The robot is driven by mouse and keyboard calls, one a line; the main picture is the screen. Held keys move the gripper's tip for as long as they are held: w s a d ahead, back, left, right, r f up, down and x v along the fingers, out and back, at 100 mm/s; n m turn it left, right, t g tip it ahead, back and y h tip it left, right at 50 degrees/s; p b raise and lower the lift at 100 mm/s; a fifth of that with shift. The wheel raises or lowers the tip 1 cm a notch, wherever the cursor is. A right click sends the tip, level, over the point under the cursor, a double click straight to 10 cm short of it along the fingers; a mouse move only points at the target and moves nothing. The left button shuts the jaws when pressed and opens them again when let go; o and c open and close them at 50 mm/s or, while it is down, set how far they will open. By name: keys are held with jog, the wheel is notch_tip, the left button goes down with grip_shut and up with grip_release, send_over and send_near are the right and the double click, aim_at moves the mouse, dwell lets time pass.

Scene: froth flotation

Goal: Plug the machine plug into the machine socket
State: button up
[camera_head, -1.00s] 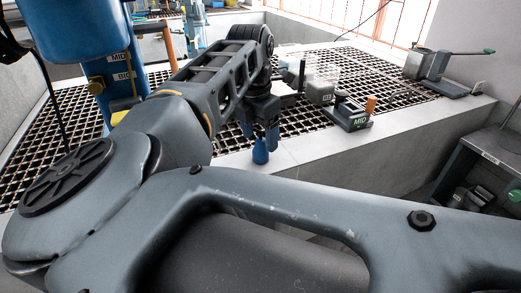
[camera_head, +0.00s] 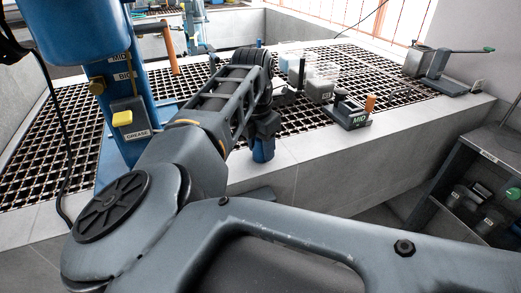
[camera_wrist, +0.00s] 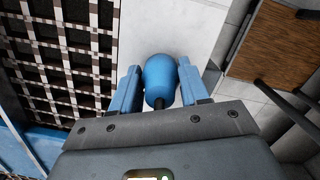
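My gripper (camera_wrist: 161,88) has blue fingers on both sides of a blue rounded object (camera_wrist: 160,72) with a short black stem towards the palm. The fingers seem to press on it; whether it is the machine plug I cannot tell. In the head view my gripper (camera_head: 263,149) is at the pale ledge (camera_head: 300,150) beside the grating, partly hidden by my arm. A blue machine (camera_head: 113,75) stands at left, with a black cable (camera_head: 66,150) hanging down beside it. I cannot make out the machine socket.
A black grating (camera_head: 40,150) spans the place behind the ledge. A grey shelf (camera_head: 480,180) is at far right. A yellow-topped grease box (camera_head: 130,119) is on the machine.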

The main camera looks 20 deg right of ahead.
jog(key=c, duration=0.5)
jog(key=shift+o, duration=0.2)
jog(key=shift+r, duration=0.15)
jog(key=shift+r, duration=0.2)
jog(key=r, duration=0.2)
jog(key=r+b, duration=0.1)
jog(key=shift+d+r, duration=0.2)
jog(key=shift+r, duration=0.15)
jog(key=s+d+r+b, duration=0.1)
jog(key=s+d+r, duration=0.4)
jog(key=d, duration=0.4)
jog(key=shift+s+d+r, duration=0.35)
jog(key=shift+r, duration=0.55)
